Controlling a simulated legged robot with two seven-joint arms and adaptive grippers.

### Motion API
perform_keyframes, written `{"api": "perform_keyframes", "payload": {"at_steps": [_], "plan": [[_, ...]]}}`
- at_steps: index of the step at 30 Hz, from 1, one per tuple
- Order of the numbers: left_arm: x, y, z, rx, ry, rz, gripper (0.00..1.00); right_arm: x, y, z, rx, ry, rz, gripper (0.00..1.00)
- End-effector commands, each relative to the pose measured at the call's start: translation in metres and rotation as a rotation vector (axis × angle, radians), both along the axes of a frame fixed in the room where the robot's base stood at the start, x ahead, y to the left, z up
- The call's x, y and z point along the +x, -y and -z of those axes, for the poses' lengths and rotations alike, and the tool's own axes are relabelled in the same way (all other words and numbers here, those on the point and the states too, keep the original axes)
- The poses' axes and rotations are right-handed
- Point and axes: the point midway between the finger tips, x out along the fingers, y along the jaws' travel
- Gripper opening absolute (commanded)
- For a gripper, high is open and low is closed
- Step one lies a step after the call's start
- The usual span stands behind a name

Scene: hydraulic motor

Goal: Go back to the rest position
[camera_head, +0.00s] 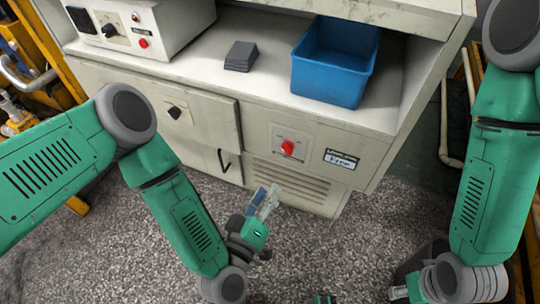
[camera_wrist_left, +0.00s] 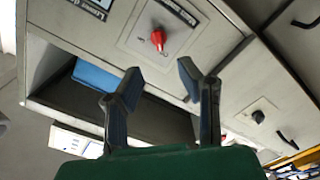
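My left gripper (camera_head: 266,200) is in front of the cabinet's lower vent, below the red knob (camera_head: 288,147). In the left wrist view, its two dark fingers (camera_wrist_left: 158,80) stand apart with nothing between them. That view shows the cabinet rotated, with the red knob (camera_wrist_left: 158,40) beyond the fingertips. My right arm (camera_head: 478,190) comes down along the right side of the head view. The fingers of my right gripper are not visible. A small green piece shows at the bottom edge, and I cannot tell what it belongs to.
A blue bin (camera_head: 334,62) and a stack of dark plates (camera_head: 241,55) rest on the cabinet shelf (camera_head: 200,75). A control box (camera_head: 150,25) stands at the upper left. Speckled floor (camera_head: 330,240) lies open in front.

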Motion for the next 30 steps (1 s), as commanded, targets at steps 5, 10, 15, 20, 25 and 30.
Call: {"api": "perform_keyframes", "payload": {"at_steps": [5, 10, 15, 20, 25, 30], "plan": [[0.000, 0.000, 0.000, 0.001, 0.000, 0.001, 0.32, 0.000, 0.000, 0.000, 0.000, 0.000, 0.000, 0.40], [-0.006, -0.001, 0.005, 0.095, -0.091, 0.091, 0.32, 0.000, 0.000, -0.011, 0.000, -0.001, 0.000, 0.40], [-0.044, -0.041, 0.028, 0.404, -0.412, 0.307, 0.32, 0.000, 0.000, -0.039, 0.000, -0.001, 0.000, 0.40], [-0.104, -0.136, 0.031, 0.697, -0.816, 0.410, 0.32, 0.000, 0.000, -0.063, 0.000, -0.001, 0.000, 0.40], [-0.154, -0.211, 0.009, 0.837, -1.119, 0.407, 0.32, 0.000, 0.000, -0.076, 0.000, -0.001, 0.000, 0.40], [-0.178, -0.242, -0.006, 0.878, -1.255, 0.392, 0.32, 0.000, 0.000, -0.080, 0.000, -0.001, 0.000, 0.40]]}}
